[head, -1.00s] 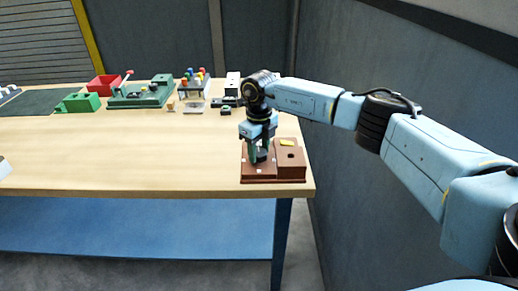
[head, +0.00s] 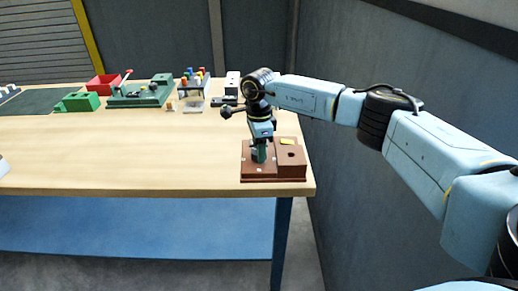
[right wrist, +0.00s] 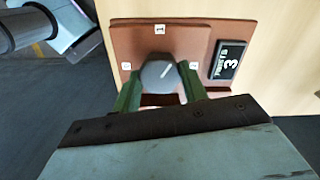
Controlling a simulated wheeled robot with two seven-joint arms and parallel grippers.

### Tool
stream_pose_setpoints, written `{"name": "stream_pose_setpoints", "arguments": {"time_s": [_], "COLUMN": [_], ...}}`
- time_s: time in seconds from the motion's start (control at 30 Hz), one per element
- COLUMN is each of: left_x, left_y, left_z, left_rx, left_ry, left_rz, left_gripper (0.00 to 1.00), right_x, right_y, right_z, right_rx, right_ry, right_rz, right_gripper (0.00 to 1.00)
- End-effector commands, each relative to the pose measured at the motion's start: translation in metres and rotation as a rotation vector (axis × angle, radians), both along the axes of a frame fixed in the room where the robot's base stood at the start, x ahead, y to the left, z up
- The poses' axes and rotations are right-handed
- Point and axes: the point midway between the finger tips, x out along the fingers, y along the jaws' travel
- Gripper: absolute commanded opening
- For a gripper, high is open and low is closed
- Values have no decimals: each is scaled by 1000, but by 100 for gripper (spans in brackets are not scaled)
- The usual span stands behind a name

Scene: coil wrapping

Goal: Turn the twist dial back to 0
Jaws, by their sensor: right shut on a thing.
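The twist dial is a dark grey faceted knob (right wrist: 158,76) with a white pointer line. It sits on a brown panel (right wrist: 185,40), part of the brown box (head: 290,160) at the table's right front corner. Small white labels stand left of, above and right of the dial in the right wrist view. The pointer lies between the top label, marked 1, and the right label. My right gripper (right wrist: 161,88) is shut on the dial, one green finger on each side. It also shows from above in the head view (head: 260,157). My left gripper is not in view.
Behind the box stand a red bin (head: 103,86), a green block (head: 80,102) and a green fixture (head: 140,96).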

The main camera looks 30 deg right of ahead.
Motion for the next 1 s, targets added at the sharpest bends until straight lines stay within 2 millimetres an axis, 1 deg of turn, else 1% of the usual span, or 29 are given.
{"name": "stream_pose_setpoints", "arguments": {"time_s": [0.4,1.0], "left_x": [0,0], "left_y": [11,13], "left_z": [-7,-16], "left_rx": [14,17], "left_ry": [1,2], "left_rz": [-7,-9], "left_gripper": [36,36], "right_x": [1,1], "right_y": [0,0], "right_z": [0,0], "right_rx": [0,0], "right_ry": [-2,-3], "right_rz": [396,966], "right_gripper": [20,20]}}
